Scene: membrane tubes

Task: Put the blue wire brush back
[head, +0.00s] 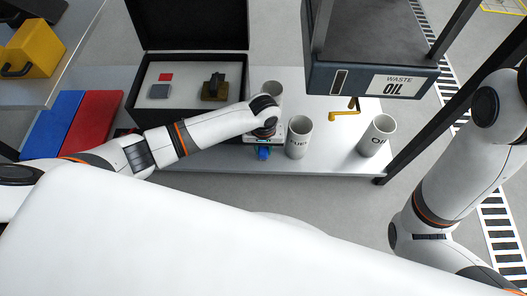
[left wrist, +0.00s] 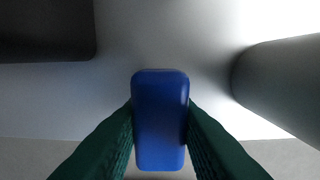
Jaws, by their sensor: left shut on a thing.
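My left gripper (left wrist: 160,135) is shut on a blue object (left wrist: 160,110), seen end-on between the two dark green fingers in the left wrist view. It fits the blue wire brush's handle, but no bristles show. In the head view the blue piece (head: 263,154) shows just below my left wrist, over the front part of the metal table, left of the cup marked FUEL. Whether it touches the table cannot be told. My right arm shows at the right of the head view, but its gripper is out of view.
An open black case (head: 125,97) stands behind my left arm, with a red square, a grey block and a brown-black item inside. A WASTE OIL tank (head: 370,78) overhangs the right side.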

